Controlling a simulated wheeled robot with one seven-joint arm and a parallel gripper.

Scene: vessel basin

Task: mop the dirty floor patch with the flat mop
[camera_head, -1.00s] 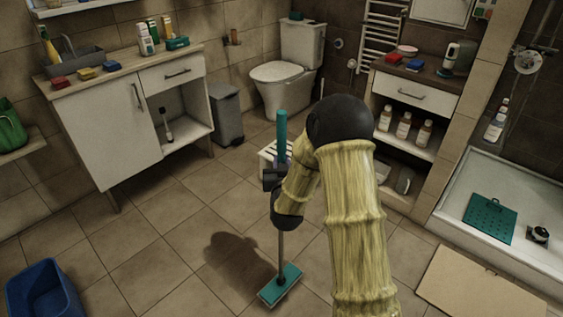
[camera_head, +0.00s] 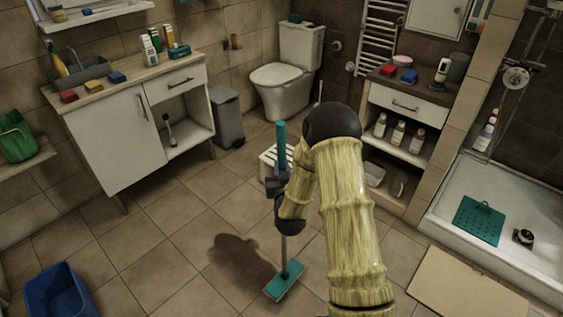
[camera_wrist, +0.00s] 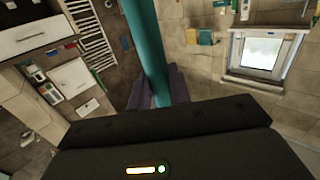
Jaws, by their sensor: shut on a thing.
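The flat mop has a teal grip (camera_head: 281,141), a thin grey pole and a flat teal head (camera_head: 284,281). It stands nearly upright with its head low at the floor. My gripper (camera_head: 277,183) is shut around the upper handle; the wrist view shows the teal handle (camera_wrist: 147,50) between the fingers (camera_wrist: 163,88). A dark brown floor patch (camera_head: 238,256) lies just left of the mop head, its right end at the head's left edge. I cannot tell whether the head overlaps it or presses on the floor. My arm hides floor to the right.
A blue tub (camera_head: 52,290) stands at front left. A white slatted stool (camera_head: 270,166) is behind the mop. A beige mat (camera_head: 468,290) lies right, before the shower tray (camera_head: 445,205). The vanity (camera_head: 120,140), grey bin (camera_head: 228,118) and toilet (camera_head: 285,90) line the back. Floor left of the patch is clear.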

